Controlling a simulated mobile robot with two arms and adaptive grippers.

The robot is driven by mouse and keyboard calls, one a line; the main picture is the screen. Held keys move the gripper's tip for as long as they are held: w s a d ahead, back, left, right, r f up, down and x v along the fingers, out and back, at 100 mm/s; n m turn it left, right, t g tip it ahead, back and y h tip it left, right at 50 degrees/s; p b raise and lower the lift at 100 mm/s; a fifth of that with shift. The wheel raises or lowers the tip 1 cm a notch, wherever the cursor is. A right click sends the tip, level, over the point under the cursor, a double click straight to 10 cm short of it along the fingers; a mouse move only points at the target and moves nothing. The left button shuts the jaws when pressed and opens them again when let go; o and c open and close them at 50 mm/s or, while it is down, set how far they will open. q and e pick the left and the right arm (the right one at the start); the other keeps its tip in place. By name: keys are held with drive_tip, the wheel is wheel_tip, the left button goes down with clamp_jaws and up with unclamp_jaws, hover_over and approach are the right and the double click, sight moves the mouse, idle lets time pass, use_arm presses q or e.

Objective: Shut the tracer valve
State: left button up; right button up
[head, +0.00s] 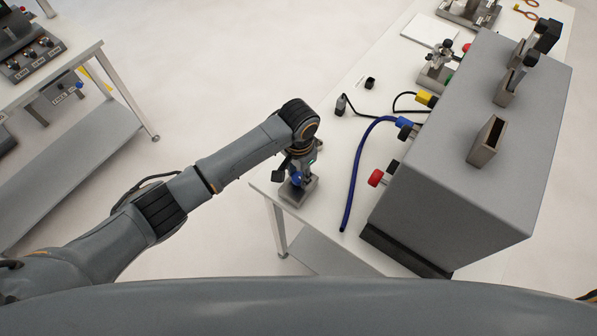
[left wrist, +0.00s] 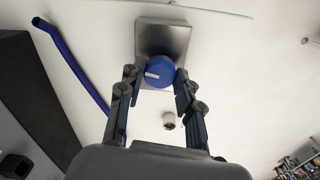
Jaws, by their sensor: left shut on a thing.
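The tracer valve appears to be the blue round knob (head: 297,180) on a small grey metal block (head: 301,195) near the table's front left corner. In the left wrist view the blue knob (left wrist: 160,66) bears a pale pointer mark lying roughly crosswise, and its square metal block (left wrist: 165,38) shows behind it. My left gripper (left wrist: 157,77) is shut on the knob, one finger on each side. In the head view my left gripper (head: 297,172) reaches down over the block and partly hides it. My right gripper is in neither view.
A large grey chamber box (head: 480,150) stands to the right, with a red knob (head: 376,178) sticking out toward the valve. A blue hose (head: 352,180) curves over the white table between them. A small black part (head: 370,83) lies farther back. Another bench (head: 60,65) stands at left.

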sight(299, 176)
use_arm(q)
drive_tip(key=shift+n, duration=1.1)
drive_tip(key=shift+w+r, duration=0.1)
drive_tip(key=o, duration=1.2)
drive_tip(key=shift+c, duration=0.2)
wheel_tip(299, 176, up, 12)
